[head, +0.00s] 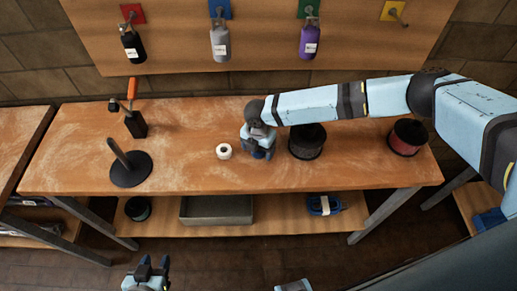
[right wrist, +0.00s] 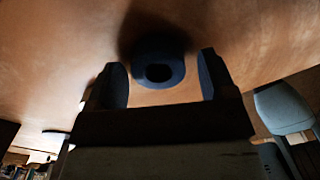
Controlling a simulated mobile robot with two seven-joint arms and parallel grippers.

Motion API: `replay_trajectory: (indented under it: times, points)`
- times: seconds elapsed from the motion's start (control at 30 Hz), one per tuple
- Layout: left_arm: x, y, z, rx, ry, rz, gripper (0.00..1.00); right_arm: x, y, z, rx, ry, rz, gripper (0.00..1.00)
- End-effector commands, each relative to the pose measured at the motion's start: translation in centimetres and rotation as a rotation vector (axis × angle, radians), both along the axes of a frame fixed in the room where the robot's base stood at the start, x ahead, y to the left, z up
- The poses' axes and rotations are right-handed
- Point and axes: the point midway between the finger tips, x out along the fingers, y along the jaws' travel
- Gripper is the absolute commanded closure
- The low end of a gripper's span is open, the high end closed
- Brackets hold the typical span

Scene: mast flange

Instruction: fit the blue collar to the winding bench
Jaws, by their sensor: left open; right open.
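The blue collar (right wrist: 158,65) is a dark blue ring with a dark hole, seen in the right wrist view against the wooden bench top. My right gripper (right wrist: 162,80) has one finger on each side of it, with gaps showing; it is open. In the head view my right gripper (head: 259,155) points down at the middle of the winding bench (head: 200,177) and largely hides the collar. A round dark base with a leaning post (head: 120,153) stands at the bench's left. My left gripper (head: 148,270) is open and empty, in front of the bench at the bottom.
A white roll (head: 223,151) lies just left of my right gripper. A black spool (head: 307,142) and a red spool (head: 407,137) stand to the right. An orange-handled tool in a dark holder (head: 136,124) stands at the back left. A grey tray (head: 216,210) sits below.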

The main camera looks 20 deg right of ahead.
Motion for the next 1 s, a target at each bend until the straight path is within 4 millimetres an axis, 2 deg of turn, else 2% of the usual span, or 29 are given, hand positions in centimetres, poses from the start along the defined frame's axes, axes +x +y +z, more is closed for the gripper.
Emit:
replay_trajectory:
  times: [0.2, 0.43, 0.77, 0.87, 1.0]
  points:
    - [0.0, 0.0, 0.0, 0.000, 0.000, 0.000, 0.57, 0.0, 0.0, -0.1, 0.001, -0.001, 0.000, 0.23]
    - [0.0, 0.0, 0.0, -0.001, 0.000, -0.001, 0.57, 0.0, 0.0, 0.0, 0.001, -0.001, 0.000, 0.76]
    - [0.0, 0.0, 0.0, -0.001, 0.000, -0.001, 0.57, 0.1, 0.0, 0.1, 0.001, -0.001, 0.000, 0.77]
    - [0.0, 0.0, -0.1, -0.001, 0.000, -0.001, 0.57, 0.1, 0.0, 0.7, 0.001, -0.001, 0.000, 0.77]
    - [0.0, 0.0, -0.2, -0.001, 0.000, -0.001, 0.57, 0.2, 0.0, 2.6, 0.003, -0.004, 0.000, 0.77]
